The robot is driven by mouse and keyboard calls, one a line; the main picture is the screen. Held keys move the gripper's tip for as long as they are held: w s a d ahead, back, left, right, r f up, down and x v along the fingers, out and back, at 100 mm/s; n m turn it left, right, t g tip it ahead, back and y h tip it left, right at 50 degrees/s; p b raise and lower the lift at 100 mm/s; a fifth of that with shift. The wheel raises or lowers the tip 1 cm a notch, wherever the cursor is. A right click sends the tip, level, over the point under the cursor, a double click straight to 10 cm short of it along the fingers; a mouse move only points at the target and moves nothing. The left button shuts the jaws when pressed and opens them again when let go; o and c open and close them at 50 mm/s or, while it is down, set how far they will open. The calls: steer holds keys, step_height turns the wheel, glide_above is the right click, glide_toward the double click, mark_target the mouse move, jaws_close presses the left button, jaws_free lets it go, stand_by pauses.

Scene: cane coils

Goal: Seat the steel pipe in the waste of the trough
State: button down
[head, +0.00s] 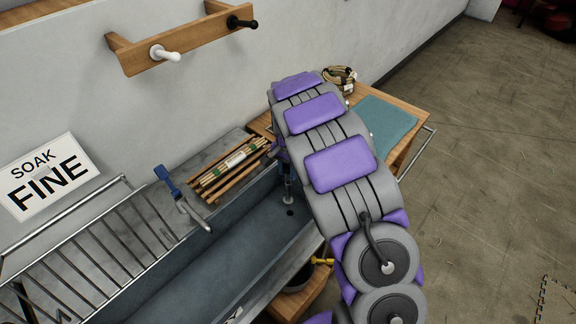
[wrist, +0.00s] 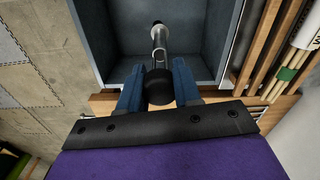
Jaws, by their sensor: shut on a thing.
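The trough (head: 225,250) is a long grey-blue basin along the wall. A small dark round hole (head: 290,212), apparently its waste, shows in its floor near the far end. The steel pipe (head: 288,195) hangs upright over that end, and its lower end appears just beyond the hole. I cannot tell its height above the floor. In the wrist view my gripper (wrist: 158,88) has its blue fingers shut on the black top of the steel pipe (wrist: 158,45). The pipe points down into the trough (wrist: 205,45). My arm hides part of the trough's right side.
A rack of canes (head: 228,170) lies along the trough's back edge, close to my gripper. A blue-handled tool (head: 180,198) and a wire rack (head: 110,240) are further left. A yellow tap handle (head: 321,261) sticks out in front. A wooden table with a teal mat (head: 383,124) stands beyond.

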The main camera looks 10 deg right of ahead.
mark_target(288, 186)
steer(key=shift+d+f, duration=0.2)
steer(key=shift+f, duration=1.1)
steer(key=f, duration=0.3)
steer(key=shift+d, duration=0.35)
steer(key=shift+a, duration=0.25)
steer(key=shift+d+p, duration=0.3)
steer(key=shift+d, duration=0.05)
steer(key=shift+a+p, duration=0.2)
steer(key=shift+p, duration=0.1)
stand_by(0.5)
